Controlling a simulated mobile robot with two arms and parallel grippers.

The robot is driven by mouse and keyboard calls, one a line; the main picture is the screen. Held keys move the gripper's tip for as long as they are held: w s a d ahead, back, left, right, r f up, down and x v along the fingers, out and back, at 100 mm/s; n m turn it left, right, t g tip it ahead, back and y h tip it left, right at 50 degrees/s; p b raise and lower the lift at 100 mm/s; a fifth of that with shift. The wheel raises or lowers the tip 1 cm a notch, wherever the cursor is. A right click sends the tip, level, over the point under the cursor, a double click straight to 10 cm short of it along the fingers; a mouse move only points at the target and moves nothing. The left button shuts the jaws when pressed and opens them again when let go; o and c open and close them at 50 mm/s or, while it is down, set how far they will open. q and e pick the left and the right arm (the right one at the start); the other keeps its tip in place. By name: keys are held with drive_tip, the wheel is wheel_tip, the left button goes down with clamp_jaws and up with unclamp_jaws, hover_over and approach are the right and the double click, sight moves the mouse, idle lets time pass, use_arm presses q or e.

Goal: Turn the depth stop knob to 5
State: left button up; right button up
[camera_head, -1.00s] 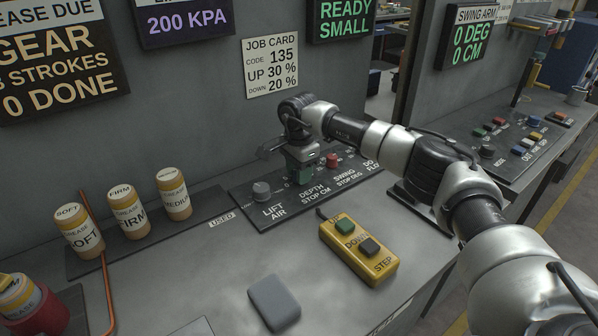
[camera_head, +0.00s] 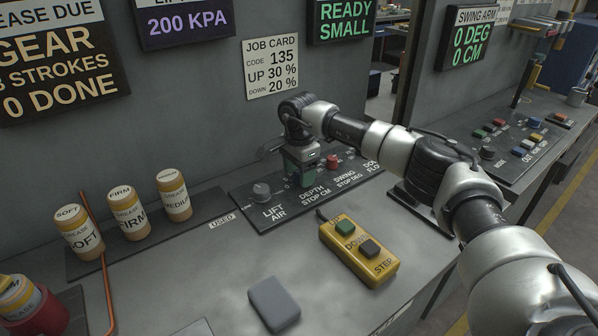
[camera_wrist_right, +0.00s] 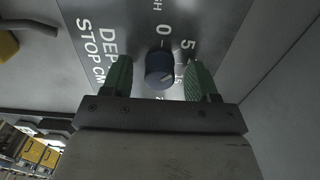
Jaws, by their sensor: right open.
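The depth stop knob (camera_wrist_right: 160,70) is a dark blue-grey round knob in the right wrist view. A small pale mark shows on its face, and the scale beside it reads 0 and 5. I cannot tell surely which value the mark points to. My right gripper (camera_wrist_right: 158,66) is open, with one green finger on each side of the knob and a gap at each side. In the head view my right gripper (camera_head: 303,172) is over the panel at the DEPTH STOP CM label (camera_head: 315,193) and hides the knob. My left gripper is not in view.
On the panel, a grey LIFT AIR knob (camera_head: 261,191) stands left of my gripper and a red swing stop knob (camera_head: 333,161) right of it. A yellow button box (camera_head: 359,254), a grey block (camera_head: 273,304) and grease cartridges (camera_head: 129,214) are on the bench.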

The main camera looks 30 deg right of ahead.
wheel_tip(320, 180, up, 11)
drive_tip(key=shift+f+b, duration=0.15)
drive_tip(key=shift+b, duration=0.2)
idle(0.3)
